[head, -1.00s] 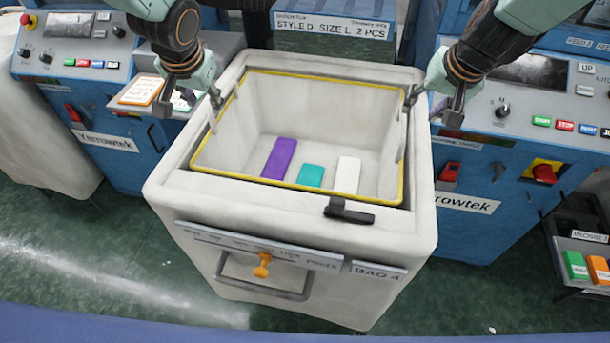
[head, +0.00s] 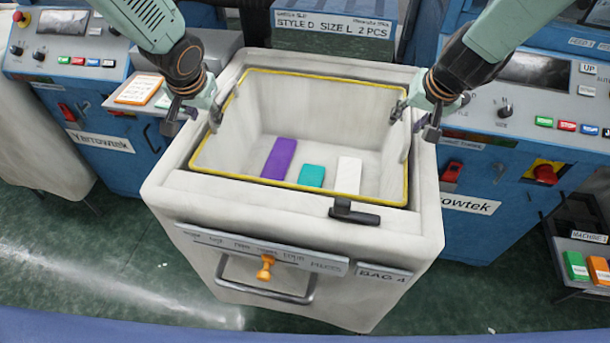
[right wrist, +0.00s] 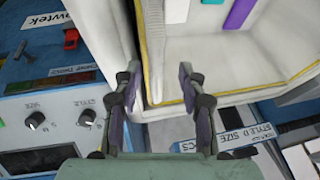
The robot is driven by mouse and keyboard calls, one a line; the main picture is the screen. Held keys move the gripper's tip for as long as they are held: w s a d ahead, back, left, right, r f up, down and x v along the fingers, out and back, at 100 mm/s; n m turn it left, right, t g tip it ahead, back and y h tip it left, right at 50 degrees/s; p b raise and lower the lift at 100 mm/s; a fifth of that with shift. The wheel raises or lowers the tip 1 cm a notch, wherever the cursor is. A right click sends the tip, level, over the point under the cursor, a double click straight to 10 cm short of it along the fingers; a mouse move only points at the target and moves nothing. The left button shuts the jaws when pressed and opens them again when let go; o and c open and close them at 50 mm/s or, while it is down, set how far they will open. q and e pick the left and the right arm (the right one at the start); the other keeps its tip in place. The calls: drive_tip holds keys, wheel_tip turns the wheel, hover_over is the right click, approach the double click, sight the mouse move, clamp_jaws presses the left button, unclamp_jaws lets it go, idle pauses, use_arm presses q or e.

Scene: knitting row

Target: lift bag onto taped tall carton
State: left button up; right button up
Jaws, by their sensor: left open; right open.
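The bag (head: 300,225) is a large off-white, box-shaped tub with a yellow inner rim and a label reading BAG 4. It stands open in the middle of the head view. Its wall also shows in the right wrist view (right wrist: 130,35). My left gripper (head: 196,113) is open at the bag's left rim. My right gripper (head: 415,119) is open at the right rim. In the right wrist view its fingers (right wrist: 158,90) are spread on either side of the rim and a pale upright strip. Contact cannot be told. I see no taped tall carton.
Purple (head: 279,158), teal (head: 311,176) and white (head: 347,175) blocks lie inside the bag. Blue machine panels stand close at left (head: 90,90) and right (head: 500,150). A black latch (head: 353,212) sits on the front rim. Green floor (head: 90,240) is clear at front left.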

drive_tip(key=shift+w+d+f, duration=0.2)
drive_tip(key=shift+f, duration=0.3)
drive_tip(key=shift+w+d+f, duration=0.15)
drive_tip(key=shift+w+f, duration=0.05)
drive_tip(key=shift+f, duration=0.25)
use_arm(q)
drive_tip(key=shift+x, duration=0.95)
use_arm(e)
drive_tip(key=shift+a, duration=0.45)
use_arm(q)
drive_tip(key=shift+d, duration=0.35)
drive_tip(key=c, duration=0.5)
use_arm(e)
drive_tip(key=shift+d, duration=0.35)
drive_tip(key=c, duration=0.5)
use_arm(q)
drive_tip(key=shift+a, duration=0.15)
drive_tip(key=c, duration=0.3)
use_arm(e)
drive_tip(key=shift+a, duration=0.15)
drive_tip(key=c, duration=0.3)
use_arm(q)
drive_tip(key=shift+a, duration=0.15)
clamp_jaws()
use_arm(e)
drive_tip(key=shift+a, duration=0.1)
clamp_jaws()
drive_tip(key=shift+w+d+r, duration=0.1)
drive_tip(key=shift+d, duration=0.1)
